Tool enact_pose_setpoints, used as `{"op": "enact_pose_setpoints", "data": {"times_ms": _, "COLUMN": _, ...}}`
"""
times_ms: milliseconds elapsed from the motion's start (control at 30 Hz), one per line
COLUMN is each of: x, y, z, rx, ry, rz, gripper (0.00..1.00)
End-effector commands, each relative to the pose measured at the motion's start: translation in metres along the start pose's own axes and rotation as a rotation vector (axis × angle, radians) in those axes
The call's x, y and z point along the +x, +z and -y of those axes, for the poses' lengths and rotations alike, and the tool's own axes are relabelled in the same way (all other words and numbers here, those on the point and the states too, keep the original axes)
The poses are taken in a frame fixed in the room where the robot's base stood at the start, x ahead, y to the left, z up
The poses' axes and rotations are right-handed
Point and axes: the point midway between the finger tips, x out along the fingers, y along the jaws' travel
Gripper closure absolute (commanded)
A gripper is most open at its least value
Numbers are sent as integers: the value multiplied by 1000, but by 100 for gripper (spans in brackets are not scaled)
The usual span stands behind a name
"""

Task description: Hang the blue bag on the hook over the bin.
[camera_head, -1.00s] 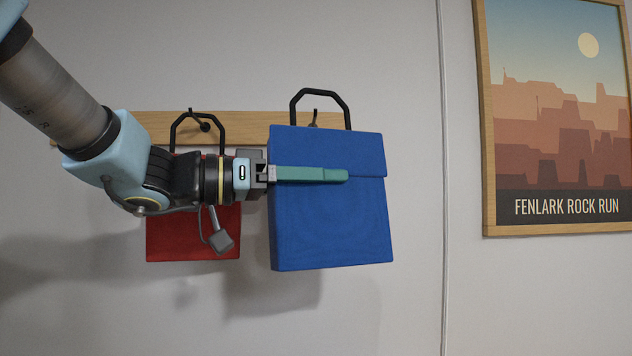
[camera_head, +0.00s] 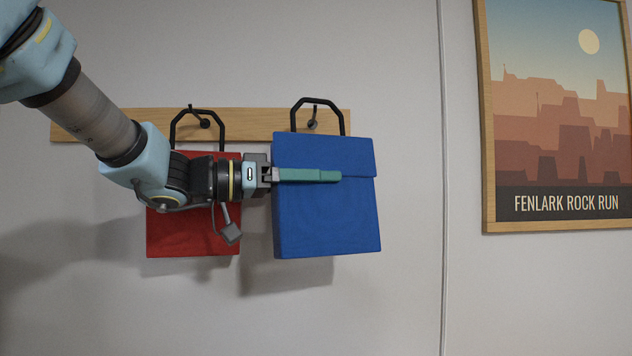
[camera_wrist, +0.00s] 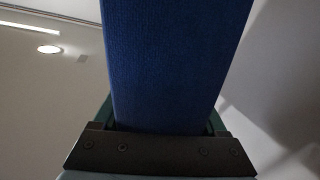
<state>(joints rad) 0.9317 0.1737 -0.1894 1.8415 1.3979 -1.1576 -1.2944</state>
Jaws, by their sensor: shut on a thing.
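The blue bag (camera_head: 325,218) is upright in front of the wall, its black handle (camera_head: 318,101) up. My gripper (camera_head: 308,175) is shut on the bag's sides, with one green finger across its front. In the wrist view the blue bag (camera_wrist: 175,60) fills the space between the fingers. The right hook (camera_head: 312,124) on the wooden rail (camera_head: 260,121) shows inside the handle's loop. I cannot tell whether the handle touches or rests on the hook. No bin is in view.
A red bag (camera_head: 190,240) hangs by its handle at the left hook (camera_head: 204,122), partly behind my arm and just left of the blue bag. A framed poster (camera_head: 560,110) is on the wall at the right. The wall between is clear apart from a thin vertical conduit (camera_head: 443,200).

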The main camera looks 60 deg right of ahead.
Motion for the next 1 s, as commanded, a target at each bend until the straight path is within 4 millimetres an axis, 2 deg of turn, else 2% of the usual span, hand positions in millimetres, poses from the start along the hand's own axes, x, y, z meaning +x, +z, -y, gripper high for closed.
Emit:
{"op": "enact_pose_setpoints", "data": {"times_ms": 600, "x": 9, "y": -3, "z": 33, "rx": -2, "ry": 1, "rz": 0, "gripper": 100}}
{"op": "enact_pose_setpoints", "data": {"times_ms": 1000, "x": 10, "y": 3, "z": 40, "rx": -1, "ry": 0, "rz": 0, "gripper": 100}}
